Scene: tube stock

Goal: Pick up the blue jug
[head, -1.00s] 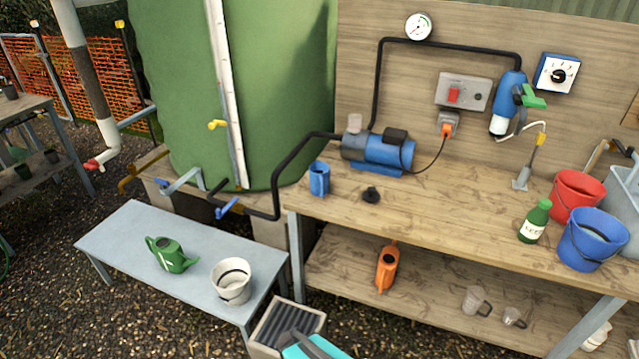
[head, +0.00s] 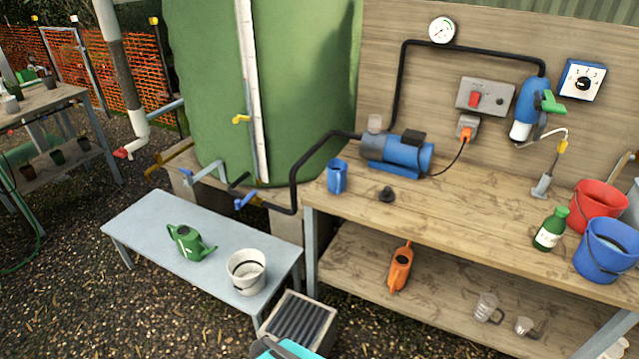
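The blue jug (head: 337,176) stands upright at the left end of the wooden workbench top, in front of the pipe and left of the blue pump. It looks like a small blue vessel; its handle is hard to make out. My gripper is not in view in the head view, so its state does not show.
The workbench (head: 450,205) carries a blue pump (head: 398,153), a black knob-like part (head: 386,194), a green bottle (head: 551,228), a red bucket (head: 597,207) and a blue bucket (head: 606,252). A low grey table (head: 150,222) holds a green watering can (head: 188,243) and a white bucket (head: 246,273). A black pipe (head: 293,185) runs close left of the jug.

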